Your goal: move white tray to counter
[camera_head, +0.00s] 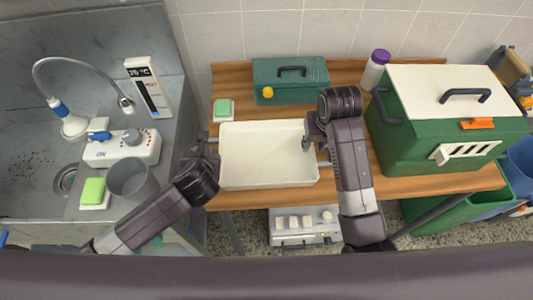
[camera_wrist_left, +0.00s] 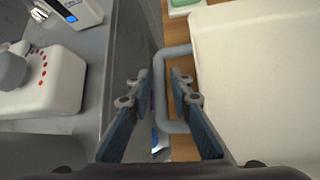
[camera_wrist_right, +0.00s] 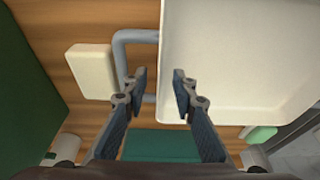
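The white tray (camera_head: 268,156) lies flat on the wooden table, with a grey U-shaped handle at each short end. In the left wrist view the left handle (camera_wrist_left: 158,68) lies between my open left fingers (camera_wrist_left: 161,92) or just beyond them. In the head view my left gripper (camera_head: 207,150) is at the tray's left end. My right gripper (camera_head: 316,146) is at its right end, open; in the right wrist view the handle (camera_wrist_right: 122,48) passes behind the left finger and the tray wall lies between the fingertips (camera_wrist_right: 160,92). The grey counter (camera_head: 180,135) is at left.
The wooden table (camera_head: 345,70) also bears a teal box (camera_head: 300,88), a green sponge (camera_head: 223,108), a purple-capped bottle (camera_head: 375,70) and a large green carrier (camera_head: 420,130).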

